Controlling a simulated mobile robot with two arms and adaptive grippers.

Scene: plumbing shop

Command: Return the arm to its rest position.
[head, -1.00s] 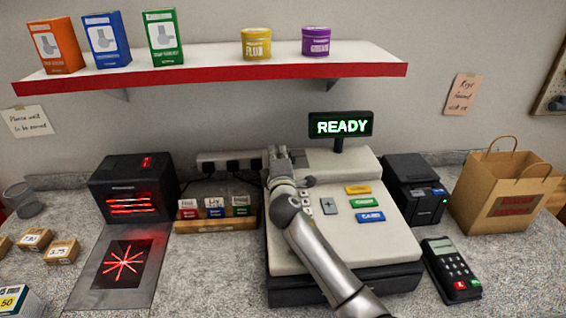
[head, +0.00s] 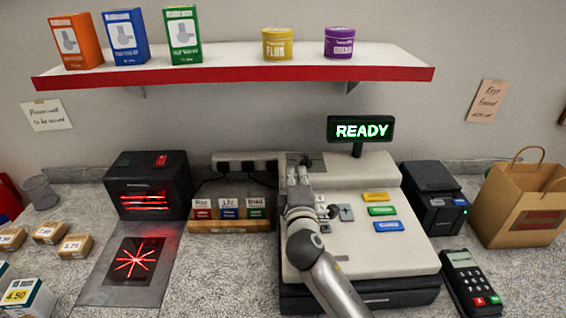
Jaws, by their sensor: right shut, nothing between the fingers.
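My right arm comes in from the bottom and reaches up over the left part of the cash register (head: 400,255). Its gripper (head: 299,174) is shut and empty, near the back left of the register's top. The arm hides part of the register's keys. The display on the register (head: 360,130) reads READY in green. My left gripper is out of view.
A black scanner (head: 147,185) with red lines stands left of a card rack (head: 232,226). A card terminal (head: 470,282), a receipt printer (head: 434,197) and a paper bag (head: 520,205) stand at the right. A shelf (head: 220,72) hangs above.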

